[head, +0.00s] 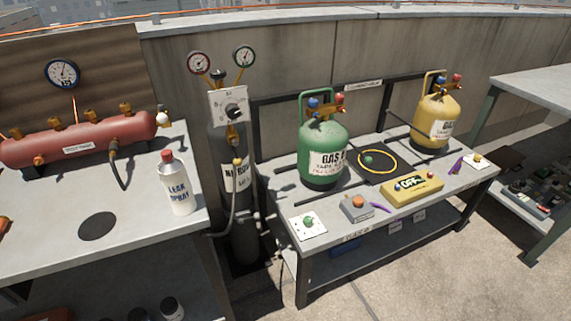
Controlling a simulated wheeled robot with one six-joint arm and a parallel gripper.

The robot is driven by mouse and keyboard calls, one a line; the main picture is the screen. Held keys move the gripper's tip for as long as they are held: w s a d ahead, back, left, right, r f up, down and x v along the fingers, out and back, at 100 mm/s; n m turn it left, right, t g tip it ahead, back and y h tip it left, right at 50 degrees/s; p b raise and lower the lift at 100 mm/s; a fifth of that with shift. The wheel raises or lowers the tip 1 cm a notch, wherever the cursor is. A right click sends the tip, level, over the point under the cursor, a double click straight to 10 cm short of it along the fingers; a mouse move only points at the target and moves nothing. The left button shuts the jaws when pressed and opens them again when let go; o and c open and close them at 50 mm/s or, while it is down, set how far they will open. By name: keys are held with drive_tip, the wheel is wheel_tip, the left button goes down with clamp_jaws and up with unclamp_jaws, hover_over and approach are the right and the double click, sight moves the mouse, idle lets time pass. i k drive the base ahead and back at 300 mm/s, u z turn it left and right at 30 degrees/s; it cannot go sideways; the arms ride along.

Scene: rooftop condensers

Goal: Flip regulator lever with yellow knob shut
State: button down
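A dark nitrogen cylinder (233,204) stands upright between the two benches. A white regulator panel (223,100) with a black dial is at its top, with two round gauges above, a left one (199,63) and a right one (244,57). A small yellow knob (237,161) shows below the panel, in front of the cylinder, close to a grey hose. The lever under it is too small to make out, so I cannot tell its position. My gripper is not in view.
On the left bench (40,248) are a red manifold (75,143) and a leak spray bottle (177,184). The right bench (290,237) holds a green gas cylinder (322,143), a yellow gas cylinder (437,119) and a yellow case (411,187). The floor in front is clear.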

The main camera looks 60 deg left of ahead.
sight(237, 162)
drive_tip(key=z, duration=0.7)
drive_tip(key=k, duration=2.35)
drive_tip(key=u, duration=1.35)
drive_tip(key=k, duration=0.6)
drive_tip(key=u, duration=0.6)
drive_tip(key=i, duration=0.75)
drive_tip(key=z, duration=0.15)
